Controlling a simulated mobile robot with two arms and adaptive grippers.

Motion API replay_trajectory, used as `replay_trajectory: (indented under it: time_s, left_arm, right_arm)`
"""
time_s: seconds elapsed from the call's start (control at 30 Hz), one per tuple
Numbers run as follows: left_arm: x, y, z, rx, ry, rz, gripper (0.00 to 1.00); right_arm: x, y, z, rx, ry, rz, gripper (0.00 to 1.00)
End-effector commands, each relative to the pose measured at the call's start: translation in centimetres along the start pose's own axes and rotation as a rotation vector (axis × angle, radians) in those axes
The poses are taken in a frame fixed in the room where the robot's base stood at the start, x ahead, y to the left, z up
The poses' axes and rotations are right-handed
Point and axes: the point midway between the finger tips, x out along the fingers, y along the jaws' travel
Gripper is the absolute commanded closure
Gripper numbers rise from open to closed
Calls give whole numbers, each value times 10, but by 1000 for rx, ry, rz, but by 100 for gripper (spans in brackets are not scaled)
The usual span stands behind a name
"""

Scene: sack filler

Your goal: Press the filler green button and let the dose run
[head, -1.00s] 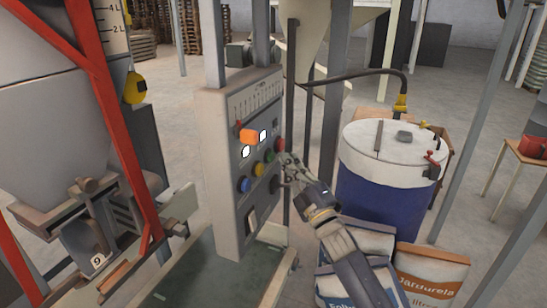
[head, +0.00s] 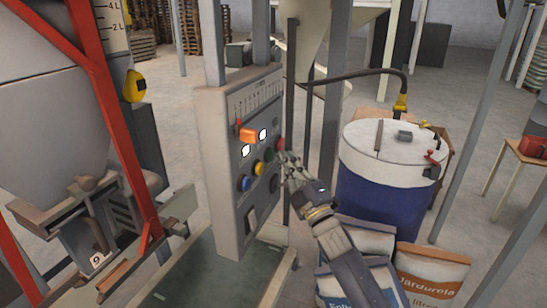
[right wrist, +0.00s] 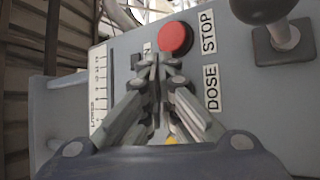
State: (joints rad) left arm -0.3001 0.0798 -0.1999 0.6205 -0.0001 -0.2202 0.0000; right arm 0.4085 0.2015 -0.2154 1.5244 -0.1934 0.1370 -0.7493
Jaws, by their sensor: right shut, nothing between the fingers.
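The filler's grey control panel (head: 228,170) stands upright left of my right gripper. On its face I see the green button (head: 269,156), a yellow button (head: 258,168), a blue button (head: 245,184) and a red button (head: 280,144). My right gripper (head: 283,158) is shut and empty, its tips close to the panel beside the green and red buttons. In the right wrist view the shut fingertips (right wrist: 161,66) lie just below the red button (right wrist: 175,39). The fingers hide the green button there, and I cannot tell whether they touch it. My left gripper is out of view.
A black knob lever (right wrist: 275,25) juts from the panel close to the fingers. A red frame (head: 120,150) is at left.

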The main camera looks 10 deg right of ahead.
Motion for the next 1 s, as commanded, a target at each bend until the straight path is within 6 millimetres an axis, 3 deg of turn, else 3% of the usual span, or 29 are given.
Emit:
replay_trajectory:
  time_s: [1.0]
  left_arm:
    - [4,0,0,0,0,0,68]
  right_arm:
    - [5,-5,-4,0,-1,-1,100]
